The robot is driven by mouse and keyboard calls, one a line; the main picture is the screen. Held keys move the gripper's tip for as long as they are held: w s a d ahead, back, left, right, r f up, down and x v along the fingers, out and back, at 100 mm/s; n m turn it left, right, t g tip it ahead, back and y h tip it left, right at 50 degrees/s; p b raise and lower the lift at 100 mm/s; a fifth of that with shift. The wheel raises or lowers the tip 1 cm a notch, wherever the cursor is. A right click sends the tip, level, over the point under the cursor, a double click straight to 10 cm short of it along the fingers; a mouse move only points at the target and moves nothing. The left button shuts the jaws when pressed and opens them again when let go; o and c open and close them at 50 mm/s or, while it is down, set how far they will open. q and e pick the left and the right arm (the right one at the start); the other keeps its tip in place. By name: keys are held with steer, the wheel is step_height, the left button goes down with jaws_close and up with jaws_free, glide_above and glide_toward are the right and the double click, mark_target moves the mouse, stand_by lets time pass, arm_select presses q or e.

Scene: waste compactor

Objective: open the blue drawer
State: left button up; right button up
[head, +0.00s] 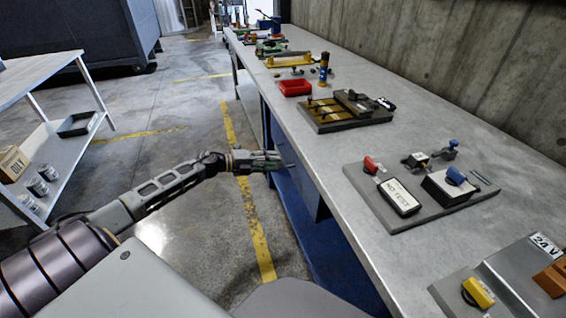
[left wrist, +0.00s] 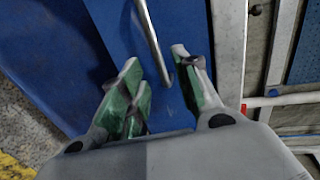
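The blue drawer (head: 300,187) is under the long grey workbench, in the middle of the head view. Its blue front (left wrist: 115,25) also shows in the left wrist view. A thin metal bar handle (left wrist: 150,40) runs down across that front. My left gripper (head: 281,161) is beside the drawer front, below the bench edge. In the left wrist view its green-padded fingers (left wrist: 163,76) are apart, with the handle's end in the gap between them. I cannot tell whether either finger touches the bar. My right gripper is not in view.
The workbench top (head: 265,100) carries a red tray (head: 296,88), a brown fixture board (head: 335,121) and a grey switch board (head: 375,208). A low blue shelf (head: 335,265) runs beneath. A table (head: 45,80) stands at left. The floor between is open.

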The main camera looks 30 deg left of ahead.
mark_target(283, 160)
arm_select(q)
steer(key=shift+b+x, duration=0.4)
steer(key=shift+x, duration=2.05)
jaws_close()
